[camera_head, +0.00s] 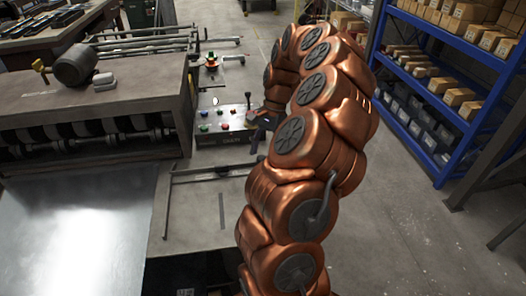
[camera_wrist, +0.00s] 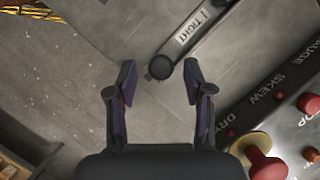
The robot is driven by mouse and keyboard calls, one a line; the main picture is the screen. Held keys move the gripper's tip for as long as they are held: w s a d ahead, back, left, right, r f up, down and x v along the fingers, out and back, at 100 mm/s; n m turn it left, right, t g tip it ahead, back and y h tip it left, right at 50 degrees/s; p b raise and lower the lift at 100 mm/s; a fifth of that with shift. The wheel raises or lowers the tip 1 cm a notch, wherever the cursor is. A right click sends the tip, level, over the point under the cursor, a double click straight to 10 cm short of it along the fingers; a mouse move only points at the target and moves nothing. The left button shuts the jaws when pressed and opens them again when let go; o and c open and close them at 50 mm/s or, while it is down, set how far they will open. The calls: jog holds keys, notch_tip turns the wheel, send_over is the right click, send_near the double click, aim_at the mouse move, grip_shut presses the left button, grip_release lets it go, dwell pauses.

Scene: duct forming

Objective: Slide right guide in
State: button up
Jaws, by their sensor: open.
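My gripper (camera_wrist: 158,88) is open, its two dark fingers apart with nothing held between them. It also shows in the head view (camera_head: 262,117), small and partly hidden by my arm, near the right end of the control panel. In the wrist view a dark lever marked TIGHT (camera_wrist: 204,33) ends in a round knob (camera_wrist: 160,67) that appears between the fingertips. I cannot tell how far below them it lies. In the head view a thin dark rail (camera_head: 212,173) lies across the grey feed table (camera_head: 190,222). I cannot tell for sure which part is the right guide.
The control panel (camera_head: 222,123) with coloured buttons stands beside the roller machine (camera_head: 95,110). In the wrist view the panel (camera_wrist: 285,95) carries red knobs at the lower right. A shiny metal sheet (camera_head: 75,235) lies front left. Blue shelving (camera_head: 445,85) stands right, with open floor before it.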

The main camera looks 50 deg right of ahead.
jog(key=shift+a+f, duration=0.2)
jog(key=shift+f, duration=0.25)
grip_shut()
dwell(0.3)
